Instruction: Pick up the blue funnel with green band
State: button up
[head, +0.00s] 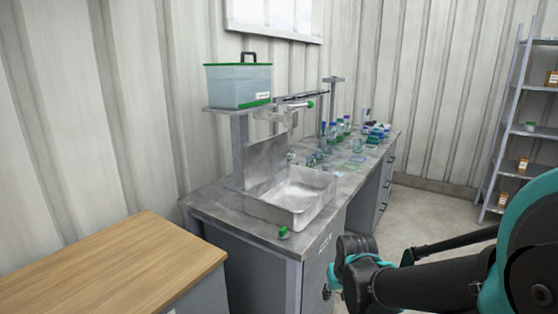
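I cannot make out a blue funnel with a green band for certain. A small object with a green top (284,232) stands alone on the front corner of the grey bench (222,203); its shape is too small to tell. Several small blue, green and clear pieces of labware (345,128) stand close together toward the far end of the bench, too small to tell apart. My black and teal arm comes in from the lower right, in front of the bench. My gripper does not show.
An open metal basin (303,195) sits on the bench. Behind it, a clear tote with green edges (238,85) stands on a raised shelf, with a green-ended tap below. A wooden-topped table (110,270) is at the lower left. A shelf rack (512,128) stands at right.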

aim_at(292, 152)
jog(key=i+l, duration=0.25)
jog(key=l, duration=0.15)
jog(key=i+l, duration=0.2)
jog(key=l, duration=0.25)
jog(key=i+l, duration=0.25)
jog(key=l, duration=0.15)
jog(key=i+l, duration=0.2)
jog(key=l, duration=0.25)
jog(key=i+l+u, duration=0.2)
jog(key=l, duration=0.2)
jog(key=i+l+u, duration=0.15)
jog(key=l, duration=0.2)
jog(key=i+l+u, duration=0.2)
jog(key=l, duration=0.25)
jog(key=l+u, duration=0.2)
jog(key=l, duration=0.2)
